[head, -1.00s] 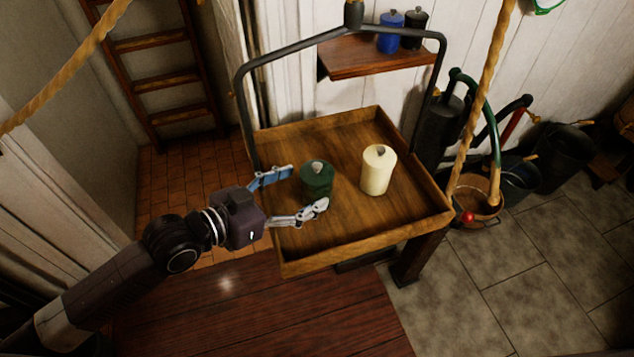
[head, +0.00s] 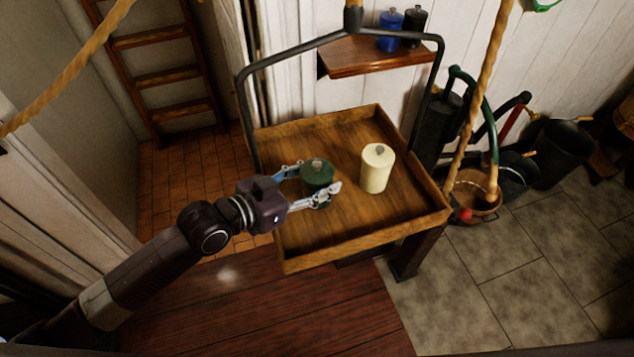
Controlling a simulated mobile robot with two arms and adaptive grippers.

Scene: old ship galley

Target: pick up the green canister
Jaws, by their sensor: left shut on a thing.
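The green canister (head: 317,175), with a grey knob on its lid, stands upright in the wooden tray (head: 345,254) with the black hoop handle. My left gripper (head: 318,184) comes in from the left and is shut on the green canister, one finger on its far side and one on its near side. The near finger hides part of the canister's lower body. I cannot tell whether its base is off the tray floor. My right gripper is not in view.
A cream canister (head: 376,169) stands in the tray just right of the green one. The black hoop handle (head: 300,54) arches over the tray. A shelf (head: 372,58) behind holds a blue canister (head: 390,31) and a black canister (head: 413,27). A rope (head: 480,95) hangs at the right.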

